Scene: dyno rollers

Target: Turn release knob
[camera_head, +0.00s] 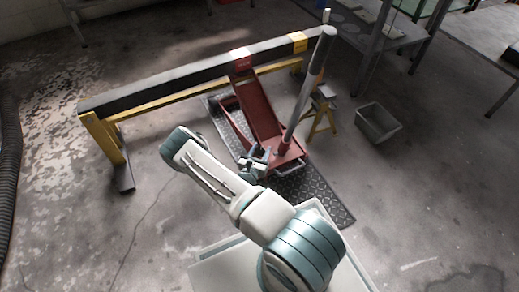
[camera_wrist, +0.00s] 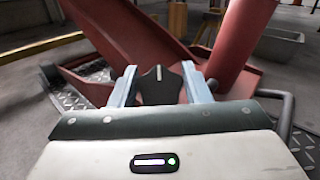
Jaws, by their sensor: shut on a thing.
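The release knob (camera_wrist: 160,86) is a dark, lobed knob with a pale line on its face, in the middle of the wrist view. My gripper (camera_wrist: 160,80) has one finger on each side of it and is shut on it. In the head view my gripper (camera_head: 258,160) is at the near end of the red floor jack (camera_head: 262,112), left of the base of its long grey handle (camera_head: 308,85). The knob itself is too small to make out there. The jack's red body (camera_wrist: 130,35) also fills the back of the wrist view.
The jack stands on a dark tread-plate mat (camera_head: 318,192) under a long black beam (camera_head: 165,85) on yellow supports (camera_head: 105,140). A grey bin (camera_head: 378,122) and a metal table (camera_head: 375,38) are at the right. The floor at the left is mostly clear.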

